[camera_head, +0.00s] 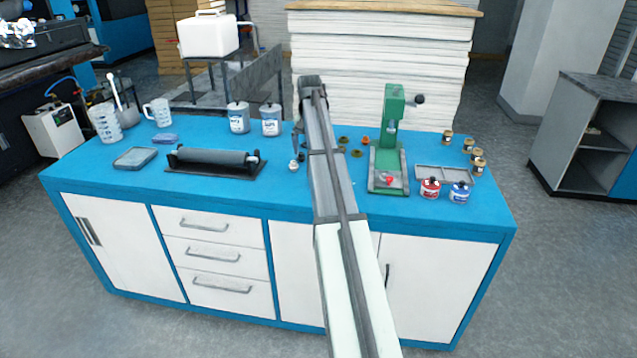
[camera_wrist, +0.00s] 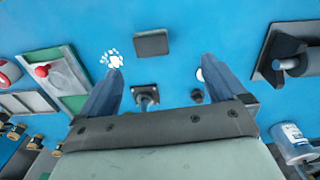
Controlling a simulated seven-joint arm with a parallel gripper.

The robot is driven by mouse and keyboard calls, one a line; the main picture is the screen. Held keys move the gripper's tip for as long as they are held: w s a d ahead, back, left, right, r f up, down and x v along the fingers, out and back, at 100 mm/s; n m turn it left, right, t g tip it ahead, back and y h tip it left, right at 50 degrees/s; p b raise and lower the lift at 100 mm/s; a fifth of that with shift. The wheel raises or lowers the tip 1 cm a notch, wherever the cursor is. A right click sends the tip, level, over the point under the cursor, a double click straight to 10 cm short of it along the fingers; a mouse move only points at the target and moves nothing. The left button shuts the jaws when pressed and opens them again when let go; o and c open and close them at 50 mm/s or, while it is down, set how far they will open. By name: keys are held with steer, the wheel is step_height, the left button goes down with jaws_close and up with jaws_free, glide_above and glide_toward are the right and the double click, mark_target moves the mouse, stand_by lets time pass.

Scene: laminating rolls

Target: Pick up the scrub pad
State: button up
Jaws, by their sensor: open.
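A small dark grey, flat square block (camera_wrist: 151,43), which looks like the scrub pad, lies on the blue bench top in the wrist view. It is just beyond my fingertips and between their lines. I cannot make out this block in the head view, where my arm covers that part of the bench. My gripper (camera_wrist: 158,68) is open and empty above the bench, with its fingers wide apart on either side of the view. In the head view, my gripper (camera_head: 297,138) hangs past the bench's middle, and its fingers are small and partly hidden.
A green press (camera_head: 388,150) stands right of my arm, and a black roller (camera_head: 213,157) lies to the left. A dark base with a metal post (camera_wrist: 147,97) sits between my fingers' lines. Two cans (camera_head: 271,120) stand behind.

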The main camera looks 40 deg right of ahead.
steer(key=f, duration=0.2)
steer(key=d+f, duration=0.1)
steer(key=f, duration=0.2)
steer(key=s+d+f, duration=0.1)
steer(key=f, duration=0.1)
steer(key=shift+f, duration=0.3)
steer(key=shift+w+d+f, duration=0.1)
steer(key=shift+w+f, duration=0.05)
steer(key=shift+f, duration=1.15)
steer(key=shift+w+d+f, duration=0.1)
steer(key=shift+w+f, duration=0.05)
steer(key=shift+f, duration=1.15)
steer(key=shift+c, duration=0.5)
steer(key=c, duration=1)
steer(key=shift+o, duration=0.2)
step_height(320, 180, up, 10)
steer(key=shift+r, duration=0.1)
